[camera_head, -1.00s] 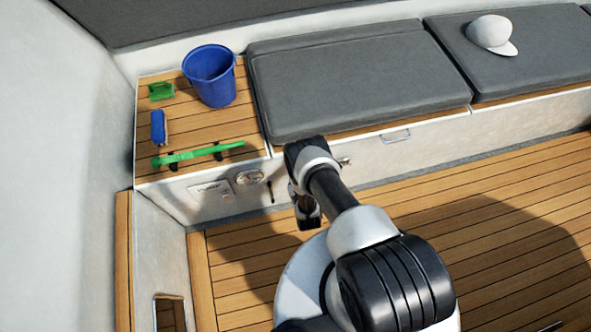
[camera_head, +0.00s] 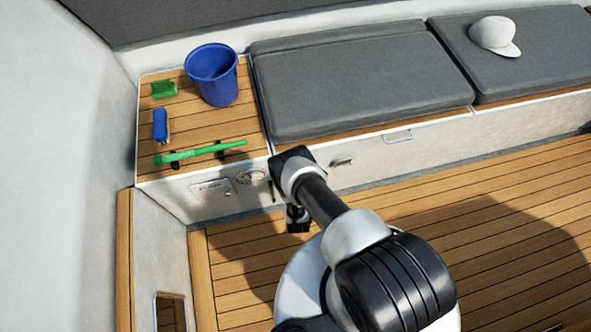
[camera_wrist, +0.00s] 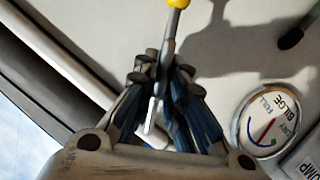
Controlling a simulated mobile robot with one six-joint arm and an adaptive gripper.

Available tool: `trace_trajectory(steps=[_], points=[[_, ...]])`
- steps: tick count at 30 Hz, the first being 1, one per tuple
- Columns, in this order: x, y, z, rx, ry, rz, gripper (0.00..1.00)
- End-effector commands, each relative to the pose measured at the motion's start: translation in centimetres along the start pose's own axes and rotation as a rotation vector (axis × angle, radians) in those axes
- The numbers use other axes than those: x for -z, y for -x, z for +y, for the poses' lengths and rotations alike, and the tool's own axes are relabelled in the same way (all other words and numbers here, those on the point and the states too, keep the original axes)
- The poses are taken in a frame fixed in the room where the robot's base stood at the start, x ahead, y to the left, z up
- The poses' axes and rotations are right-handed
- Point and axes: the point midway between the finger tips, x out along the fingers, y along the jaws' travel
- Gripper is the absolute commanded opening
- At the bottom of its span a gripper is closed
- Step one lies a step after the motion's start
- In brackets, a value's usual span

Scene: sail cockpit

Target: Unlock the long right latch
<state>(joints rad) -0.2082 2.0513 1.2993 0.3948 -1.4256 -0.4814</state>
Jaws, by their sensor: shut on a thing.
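A small metal latch (camera_head: 342,161) is on the white front panel below the grey seat, to the right of my gripper in the head view. My gripper (camera_head: 298,220) points down in front of the locker front. In the wrist view my gripper (camera_wrist: 162,75) is shut on a thin metal rod (camera_wrist: 168,48) with a yellow end. The rod's lower part is between the fingers and partly hidden. I cannot tell whether the rod is loose or part of a latch. My arm hides part of the front panel.
A round bilge gauge (camera_wrist: 265,122) and a dark knob (camera_wrist: 290,38) are close to my gripper. On the locker top are a blue bucket (camera_head: 212,76), a green winch handle-like bar (camera_head: 200,152) and a blue brush (camera_head: 160,126). A recessed handle (camera_head: 397,136) is further right. The deck is clear.

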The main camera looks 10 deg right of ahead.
Motion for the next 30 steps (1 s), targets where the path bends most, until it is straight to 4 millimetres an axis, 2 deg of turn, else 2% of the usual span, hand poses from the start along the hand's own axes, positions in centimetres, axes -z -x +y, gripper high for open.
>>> trace_trajectory(steps=[4, 5, 13, 23, 26, 30], points=[[0.2, -0.1, 0.1, -0.002, -0.003, 0.005, 0.0], [0.2, -0.1, 0.1, -0.002, -0.003, 0.005, 0.12], [0.1, -0.1, 0.0, -0.001, -0.002, 0.003, 0.3], [0.0, 0.1, 0.0, 0.001, -0.002, 0.001, 0.3], [0.0, 0.9, -0.1, 0.003, -0.002, 0.0, 0.3], [0.0, 3.3, -0.1, 0.005, 0.001, -0.001, 0.3]])
